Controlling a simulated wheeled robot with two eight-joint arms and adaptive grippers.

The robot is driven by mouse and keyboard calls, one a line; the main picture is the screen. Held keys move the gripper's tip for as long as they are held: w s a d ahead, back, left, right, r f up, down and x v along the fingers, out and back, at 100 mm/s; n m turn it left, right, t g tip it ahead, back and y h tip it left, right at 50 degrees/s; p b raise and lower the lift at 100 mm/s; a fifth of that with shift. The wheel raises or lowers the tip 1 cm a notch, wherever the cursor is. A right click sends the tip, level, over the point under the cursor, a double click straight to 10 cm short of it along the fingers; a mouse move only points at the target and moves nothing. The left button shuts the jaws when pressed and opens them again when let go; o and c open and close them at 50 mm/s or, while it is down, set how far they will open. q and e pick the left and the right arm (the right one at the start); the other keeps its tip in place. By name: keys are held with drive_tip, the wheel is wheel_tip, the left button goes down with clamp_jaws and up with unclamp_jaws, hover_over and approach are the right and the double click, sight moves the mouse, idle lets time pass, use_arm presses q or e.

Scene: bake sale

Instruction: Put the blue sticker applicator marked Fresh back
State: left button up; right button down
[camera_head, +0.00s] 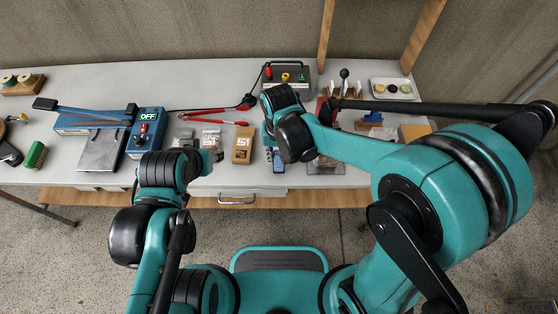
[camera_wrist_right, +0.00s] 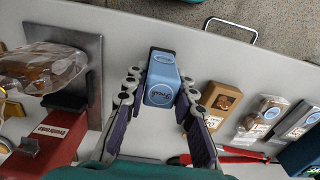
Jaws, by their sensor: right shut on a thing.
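The blue sticker applicator (camera_wrist_right: 162,80) is between the two fingers of my right gripper (camera_wrist_right: 160,92), which is shut on it. In the head view part of the blue applicator (camera_head: 279,166) shows near the table's front edge, below my right wrist. I cannot tell from these views whether the applicator touches the tabletop.
A bagged loaf (camera_wrist_right: 45,68) lies on a metal plate left in the wrist view, by a red box (camera_wrist_right: 55,135). A brown windowed box (camera_wrist_right: 218,105) and pouches (camera_wrist_right: 262,115) lie right. A blue sealing machine (camera_head: 148,133) stands left on the table (camera_head: 215,85); a cookie tray (camera_head: 393,87) is back right.

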drive_tip(key=shift+f, duration=0.65)
drive_tip(key=shift+f, duration=0.15)
drive_tip(key=c, duration=1.3)
unclamp_jaws()
drive_tip(key=shift+o, duration=0.2)
wheel_tip(320, 180, up, 12)
drive_tip(key=p, duration=0.4)
drive_tip(key=shift+r+p, duration=0.2)
drive_tip(key=shift+p, duration=0.1)
drive_tip(key=s+d+r+t, duration=0.2)
drive_tip(key=d+t, duration=0.1)
drive_tip(key=d, duration=0.6)
drive_tip(key=s+d+r+t, duration=0.2)
drive_tip(key=s+d+t, duration=0.1)
drive_tip(key=d, duration=0.5)
drive_tip(key=shift+s+d+r+t, duration=0.3)
drive_tip(key=shift+d+t, duration=0.1)
drive_tip(key=shift+t, duration=0.2)
